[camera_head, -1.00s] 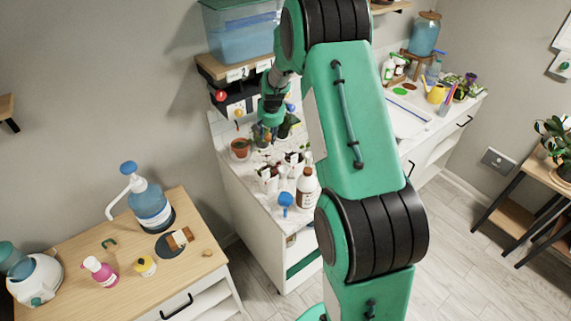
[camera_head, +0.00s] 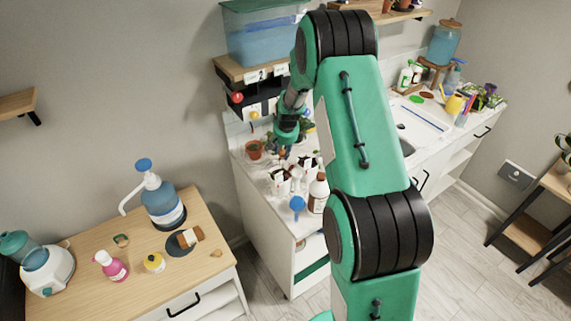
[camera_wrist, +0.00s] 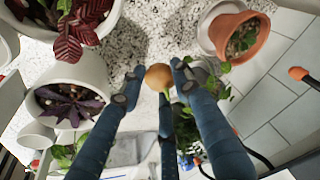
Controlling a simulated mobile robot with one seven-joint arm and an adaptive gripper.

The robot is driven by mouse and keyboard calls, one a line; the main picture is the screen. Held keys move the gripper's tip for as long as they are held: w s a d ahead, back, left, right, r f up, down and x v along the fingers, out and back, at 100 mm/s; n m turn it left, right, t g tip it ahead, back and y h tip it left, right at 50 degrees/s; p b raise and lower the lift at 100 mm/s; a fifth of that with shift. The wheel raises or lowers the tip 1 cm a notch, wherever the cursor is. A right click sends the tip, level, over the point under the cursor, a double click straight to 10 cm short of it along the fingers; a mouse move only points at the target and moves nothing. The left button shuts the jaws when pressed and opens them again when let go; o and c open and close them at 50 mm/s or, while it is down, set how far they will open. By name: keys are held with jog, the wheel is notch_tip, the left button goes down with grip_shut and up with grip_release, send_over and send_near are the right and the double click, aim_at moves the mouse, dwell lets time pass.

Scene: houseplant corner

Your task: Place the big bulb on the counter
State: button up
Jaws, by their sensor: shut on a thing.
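The big bulb, round and tan-brown with a paler yellowish lower part, is between my fingertips in the wrist view (camera_wrist: 158,77). My gripper (camera_wrist: 157,80) is shut on it. The counter (camera_wrist: 170,30) is white with dark speckles and lies behind the bulb in the wrist view. Whether the bulb touches the counter is not clear.
A terracotta pot (camera_wrist: 243,38) is right of the bulb; white pots with a purple plant (camera_wrist: 68,100) and a red-leaved plant (camera_wrist: 85,35) are left. A brown bottle (camera_head: 318,193) and blue scoop (camera_head: 297,204) stand nearer. Bare speckled counter shows between the pots.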

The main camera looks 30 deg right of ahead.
jog(key=shift+f, duration=1.45)
jog(key=shift+f, duration=1.85)
jog(key=shift+f, duration=0.1)
jog(key=o, duration=1.1)
jog(key=shift+b, duration=0.3)
jog(key=p+v, duration=0.1)
jog(key=v, duration=1.1)
